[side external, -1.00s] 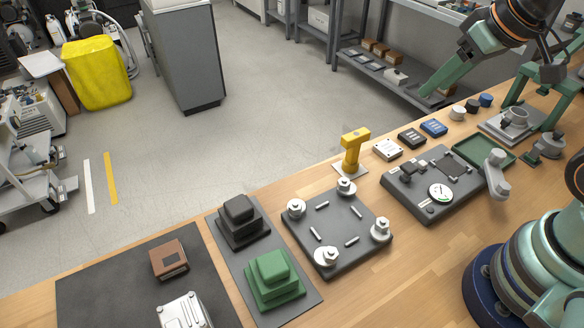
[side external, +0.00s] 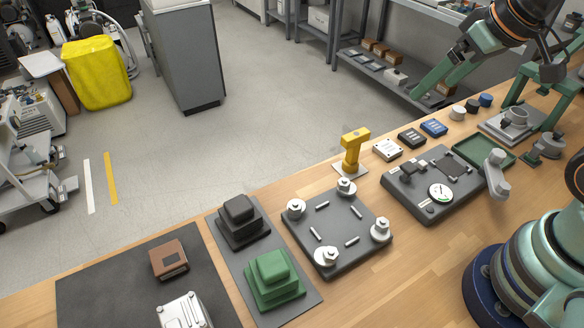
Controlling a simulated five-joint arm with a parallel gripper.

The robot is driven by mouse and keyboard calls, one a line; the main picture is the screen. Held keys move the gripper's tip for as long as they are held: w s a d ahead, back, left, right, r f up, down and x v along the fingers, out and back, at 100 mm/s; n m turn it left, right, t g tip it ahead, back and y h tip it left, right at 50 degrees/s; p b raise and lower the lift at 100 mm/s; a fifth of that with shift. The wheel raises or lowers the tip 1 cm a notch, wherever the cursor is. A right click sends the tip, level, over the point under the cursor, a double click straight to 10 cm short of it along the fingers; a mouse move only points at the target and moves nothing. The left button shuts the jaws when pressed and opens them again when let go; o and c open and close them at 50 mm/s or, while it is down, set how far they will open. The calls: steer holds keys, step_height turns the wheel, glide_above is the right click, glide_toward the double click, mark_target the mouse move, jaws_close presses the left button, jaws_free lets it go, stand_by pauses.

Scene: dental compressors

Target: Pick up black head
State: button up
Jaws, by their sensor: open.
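The black head (side external: 240,219) is a dark stepped block. It stands upright at the back of a dark grey mat, behind a similar green stepped block (side external: 273,278). My gripper (side external: 428,94) is at the upper right, high above the far side of the bench and well to the right of the black head. Its green fingers point down and to the left. They are parted, with nothing between them.
A grey plate (side external: 338,228) with several silver knobs lies right of the mat. A yellow T-shaped tool (side external: 353,150) stands behind it. A grey gauge panel (side external: 425,207) sits further right. A brown block (side external: 169,259) and a silver block (side external: 184,312) are at left.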

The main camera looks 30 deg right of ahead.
steer(key=w+a+r+n+g, duration=0.1)
steer(key=w+a+n+g, duration=0.1)
steer(key=w+a+n, duration=0.5)
steer(key=n+g, duration=0.4)
steer(key=n, duration=0.8)
glide_above(238, 205)
step_height(238, 205, down, 11)
step_height(238, 205, down, 12)
steer(key=shift+f, duration=0.15)
jaws_close()
